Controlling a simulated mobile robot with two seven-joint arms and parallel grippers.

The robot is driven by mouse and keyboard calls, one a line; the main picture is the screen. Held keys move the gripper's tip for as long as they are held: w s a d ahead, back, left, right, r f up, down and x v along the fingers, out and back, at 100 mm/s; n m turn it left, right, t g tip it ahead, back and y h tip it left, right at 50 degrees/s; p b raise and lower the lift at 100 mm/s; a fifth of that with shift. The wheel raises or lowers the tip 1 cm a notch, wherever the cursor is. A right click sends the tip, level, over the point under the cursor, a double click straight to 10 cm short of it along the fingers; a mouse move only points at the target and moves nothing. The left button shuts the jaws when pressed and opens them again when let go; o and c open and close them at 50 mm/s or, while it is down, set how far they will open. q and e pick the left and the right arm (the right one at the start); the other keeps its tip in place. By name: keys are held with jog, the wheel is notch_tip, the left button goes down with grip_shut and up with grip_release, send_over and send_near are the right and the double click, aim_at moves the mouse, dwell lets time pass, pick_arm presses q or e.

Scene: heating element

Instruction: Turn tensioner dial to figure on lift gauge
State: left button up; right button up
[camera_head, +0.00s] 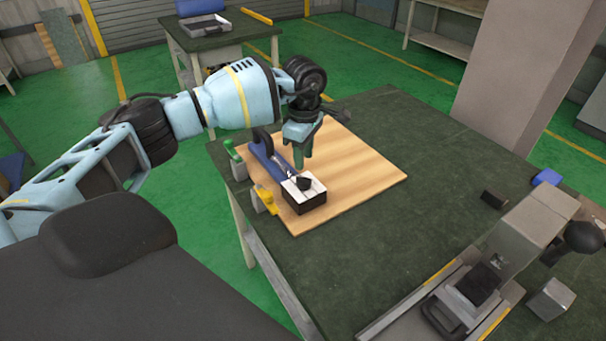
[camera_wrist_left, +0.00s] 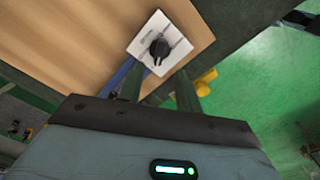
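A black dial (camera_head: 305,184) sits on the white top plate of a small dark box (camera_head: 305,200), near the front left of the wooden board. In the left wrist view the dial (camera_wrist_left: 159,48) shows with faint markings on its white plate (camera_wrist_left: 148,38), too small to read. My left gripper (camera_head: 299,165) is just behind the box and above the board. In the left wrist view its two fingers (camera_wrist_left: 158,78) are apart with nothing held between them, and the dial lies beyond their tips. I cannot make out a lift gauge or its figure. My right gripper is not in view.
A blue tool with a black handle (camera_head: 263,141) lies beside the box. A yellow piece (camera_head: 265,199) and a green piece (camera_head: 233,152) are at the board's left edge. A grey machine (camera_head: 525,238) occupies the bench's right. The wooden board's right side (camera_head: 365,172) is clear.

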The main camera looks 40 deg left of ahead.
aim_at(304, 178)
pick_arm(q)
jog(key=shift+f, duration=3.6)
grip_shut()
